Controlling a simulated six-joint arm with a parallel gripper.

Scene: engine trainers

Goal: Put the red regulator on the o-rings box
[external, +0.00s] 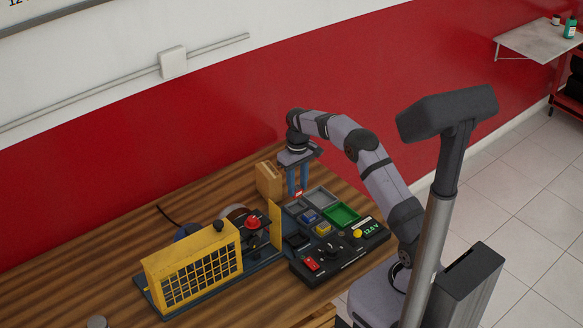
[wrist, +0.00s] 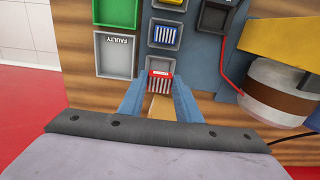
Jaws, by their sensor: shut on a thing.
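The red regulator (external: 299,193) is a small red block with pale ribs. My gripper (external: 298,192) points down with its blue fingers shut on it. In the wrist view the regulator (wrist: 160,80) shows between the fingertips (wrist: 160,86), at a small grey compartment of the trainer board. I cannot tell whether it sits in the compartment or just above it. A tan box (external: 268,180), which looks like the o-rings box, stands upright on the bench left of my gripper; its label is not readable. Part of a tan surface (wrist: 160,108) shows between the fingers in the wrist view.
The compartments beside hold a blue regulator (wrist: 164,37) and a yellow one (external: 323,229). A grey tray marked FAULTY (wrist: 115,58) and a green tray (external: 342,214) are empty. A yellow caged unit (external: 195,265) and an upright yellow plate (external: 275,222) stand left of the trays.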

